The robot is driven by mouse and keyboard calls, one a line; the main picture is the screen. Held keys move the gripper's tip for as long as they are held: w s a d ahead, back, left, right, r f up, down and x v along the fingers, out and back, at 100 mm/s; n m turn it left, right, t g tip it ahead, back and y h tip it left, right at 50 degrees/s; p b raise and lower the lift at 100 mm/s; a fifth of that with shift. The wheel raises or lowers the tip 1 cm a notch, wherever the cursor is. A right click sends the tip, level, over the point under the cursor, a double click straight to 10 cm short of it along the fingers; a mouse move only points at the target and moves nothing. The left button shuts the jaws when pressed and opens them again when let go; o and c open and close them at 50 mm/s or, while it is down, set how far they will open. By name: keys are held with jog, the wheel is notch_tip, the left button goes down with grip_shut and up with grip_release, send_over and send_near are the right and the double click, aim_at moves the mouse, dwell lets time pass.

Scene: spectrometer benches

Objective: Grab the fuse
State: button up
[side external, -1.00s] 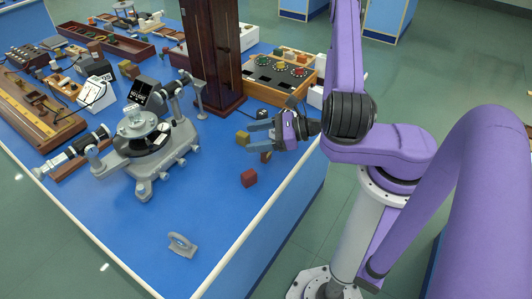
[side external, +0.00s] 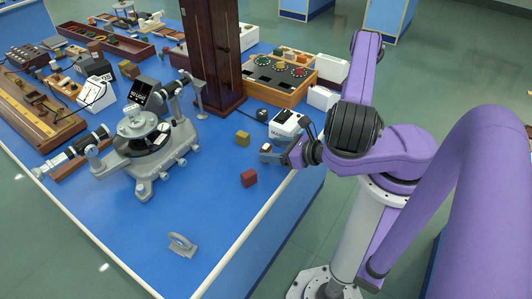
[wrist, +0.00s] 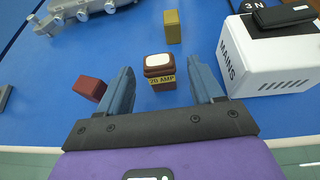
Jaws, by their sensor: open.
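The fuse (wrist: 160,71), a small brown block with a white top and a yellow "20 AMP" label, stands upright on the blue bench in the wrist view. It also shows small in the side view (side external: 266,147). My gripper (wrist: 163,76) is open, with one blue-grey finger on each side of the fuse in the picture and gaps between. In the side view my gripper (side external: 287,143) is low near the bench's right edge, beside the fuse. I cannot tell whether the fuse is fully between the fingers in depth.
A white MAINS box (wrist: 268,55) stands to the right of the fuse. A red block (wrist: 88,88) lies to the left and an olive block (wrist: 172,27) stands behind. A spectrometer (side external: 150,145) stands further left.

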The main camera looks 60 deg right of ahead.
jog(key=shift+x, duration=2.9)
jog(key=shift+r, duration=0.1)
jog(key=c, duration=1.1)
